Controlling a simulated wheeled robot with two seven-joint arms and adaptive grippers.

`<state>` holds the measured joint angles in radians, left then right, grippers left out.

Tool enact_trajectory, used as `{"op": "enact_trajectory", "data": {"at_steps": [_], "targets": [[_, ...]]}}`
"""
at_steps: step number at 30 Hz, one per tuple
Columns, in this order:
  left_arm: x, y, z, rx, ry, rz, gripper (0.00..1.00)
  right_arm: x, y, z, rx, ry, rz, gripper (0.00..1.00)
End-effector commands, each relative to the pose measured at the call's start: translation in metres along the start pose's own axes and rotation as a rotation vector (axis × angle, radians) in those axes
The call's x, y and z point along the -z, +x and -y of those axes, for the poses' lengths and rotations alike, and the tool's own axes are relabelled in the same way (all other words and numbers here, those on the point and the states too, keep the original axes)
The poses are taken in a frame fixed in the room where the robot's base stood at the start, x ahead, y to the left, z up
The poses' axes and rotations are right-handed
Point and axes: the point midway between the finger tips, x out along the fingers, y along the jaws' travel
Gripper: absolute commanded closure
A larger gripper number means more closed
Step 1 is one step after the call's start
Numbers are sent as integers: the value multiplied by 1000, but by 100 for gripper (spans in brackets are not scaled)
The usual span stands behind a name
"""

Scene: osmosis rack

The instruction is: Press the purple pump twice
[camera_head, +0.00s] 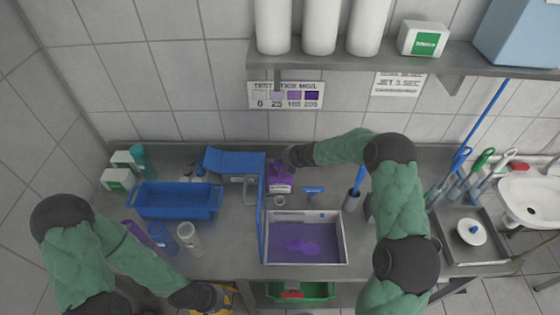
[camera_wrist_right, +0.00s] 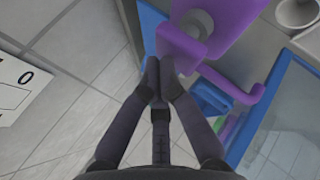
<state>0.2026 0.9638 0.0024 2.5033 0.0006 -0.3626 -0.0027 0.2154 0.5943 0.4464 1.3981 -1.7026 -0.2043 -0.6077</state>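The purple pump (camera_head: 281,182) is on a purple bottle with a white label, standing on the steel counter behind the white-rimmed tray. Its purple head (camera_wrist_right: 181,46) and thin side spout (camera_wrist_right: 230,88) show close up in the right wrist view. My right gripper (camera_head: 296,156) is at the top of the pump and partly hides it. In the wrist view its fingers (camera_wrist_right: 160,76) are together at the tips, right at the pump head, with nothing between them; contact cannot be told. My left gripper (camera_head: 207,297) is low at the counter's front edge, its fingers unclear.
A blue upright panel (camera_head: 262,213) stands left of the pump. The white-rimmed tray (camera_head: 347,240) holds purple liquid. A blue bin (camera_head: 175,202) and several bottles stand at left. A shelf (camera_head: 400,58) overhangs the back. A blue-handled brush (camera_head: 355,190) stands right.

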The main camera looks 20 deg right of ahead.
Motion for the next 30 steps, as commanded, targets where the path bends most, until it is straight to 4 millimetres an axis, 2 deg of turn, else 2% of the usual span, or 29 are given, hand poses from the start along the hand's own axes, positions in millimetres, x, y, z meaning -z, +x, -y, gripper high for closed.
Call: {"op": "enact_trajectory", "data": {"at_steps": [9,24,30], "targets": [[0,-1,0,0,0,0,60,2,1,4,7,2,-3,100],[-1,-24,-9,0,0,0,60,2,-17,-15,5,2,-3,100],[-1,-25,-9,0,0,0,60,1,-17,-17,3,1,-2,100]]}}
